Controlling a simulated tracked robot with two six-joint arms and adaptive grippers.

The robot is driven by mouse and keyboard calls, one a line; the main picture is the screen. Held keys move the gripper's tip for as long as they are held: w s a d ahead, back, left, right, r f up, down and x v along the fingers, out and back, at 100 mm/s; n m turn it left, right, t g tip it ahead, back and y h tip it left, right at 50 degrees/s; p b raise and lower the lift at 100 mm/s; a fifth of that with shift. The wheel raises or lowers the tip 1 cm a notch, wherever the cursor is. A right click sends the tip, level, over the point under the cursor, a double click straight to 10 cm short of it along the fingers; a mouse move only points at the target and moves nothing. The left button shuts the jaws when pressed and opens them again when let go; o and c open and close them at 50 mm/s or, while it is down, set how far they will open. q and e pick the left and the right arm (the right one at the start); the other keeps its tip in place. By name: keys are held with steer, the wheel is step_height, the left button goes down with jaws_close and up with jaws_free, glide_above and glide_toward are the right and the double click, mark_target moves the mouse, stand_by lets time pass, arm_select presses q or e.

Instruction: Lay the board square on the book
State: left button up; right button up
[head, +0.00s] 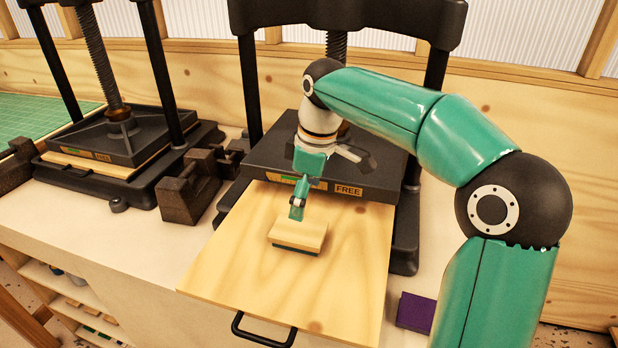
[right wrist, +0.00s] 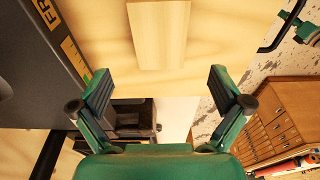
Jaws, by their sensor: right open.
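A small pale wooden board (head: 299,233) lies flat on a dark teal book (head: 296,250) on the press's wooden tray (head: 340,275). The book shows only as a thin strip under the board's front edge, and its edges there look about parallel; the rest is hidden. In the right wrist view the board (right wrist: 158,35) lies beyond my fingertips, not between them. My right gripper (right wrist: 160,88) is open and empty. In the head view it (head: 298,205) is at the board's back left edge, close above it. My left gripper is not in view.
The black press (head: 265,155) with a "FREE" label stands right behind the tray. A second press (head: 110,140) and dark metal weights (head: 190,185) stand to the left. A purple book (head: 416,312) lies right of the tray. The tray's front is clear.

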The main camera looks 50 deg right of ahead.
steer(key=r, duration=0.4)
steer(key=shift+s+d+r, duration=0.1)
steer(key=shift+s+d, duration=0.05)
steer(key=shift+s, duration=0.1)
